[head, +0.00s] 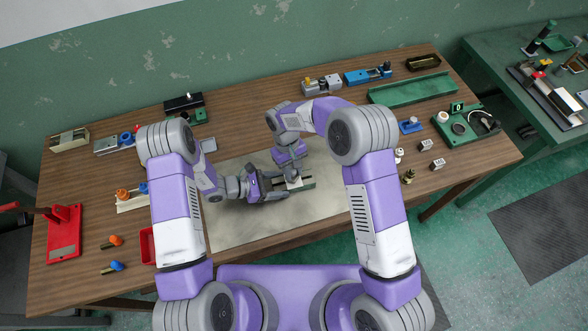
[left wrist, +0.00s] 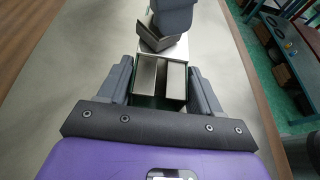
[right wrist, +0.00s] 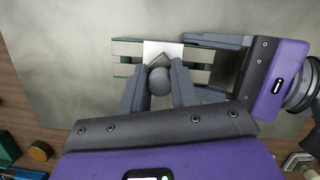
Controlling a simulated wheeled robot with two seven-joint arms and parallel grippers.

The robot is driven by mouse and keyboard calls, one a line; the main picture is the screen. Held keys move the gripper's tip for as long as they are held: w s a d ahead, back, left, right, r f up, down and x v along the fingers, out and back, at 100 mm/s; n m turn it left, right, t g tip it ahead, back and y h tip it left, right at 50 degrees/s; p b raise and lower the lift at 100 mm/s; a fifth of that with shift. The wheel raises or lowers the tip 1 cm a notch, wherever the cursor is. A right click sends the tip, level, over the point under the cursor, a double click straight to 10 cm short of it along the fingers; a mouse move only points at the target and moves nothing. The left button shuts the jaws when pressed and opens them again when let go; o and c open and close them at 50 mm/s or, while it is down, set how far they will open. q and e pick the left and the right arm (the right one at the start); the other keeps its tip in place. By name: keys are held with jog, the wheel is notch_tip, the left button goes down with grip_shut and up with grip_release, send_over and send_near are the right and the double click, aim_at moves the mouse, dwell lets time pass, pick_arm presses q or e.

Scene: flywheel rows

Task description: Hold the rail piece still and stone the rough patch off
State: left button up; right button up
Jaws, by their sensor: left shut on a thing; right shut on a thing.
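The rail piece (head: 306,184), a short block with a green base and pale metal top, lies on the grey mat. In the left wrist view the rail piece (left wrist: 146,76) sits between the fingers of my left gripper (left wrist: 160,88), which is shut on it from the side. My right gripper (right wrist: 158,88) comes from above, shut on a dark stone with a round grey knob (right wrist: 158,80). The stone (left wrist: 165,42) is at the rail's top, turned askew; I cannot tell whether it touches. The rough patch cannot be made out.
The grey mat (head: 235,228) is otherwise clear around the rail. A green tray (head: 410,88), a blue vise (head: 367,76) and small parts line the back and right of the wooden table.

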jog(key=shift+r, duration=3.55)
pick_arm(q)
jog(key=o, duration=1)
jog(key=v, duration=1.2)
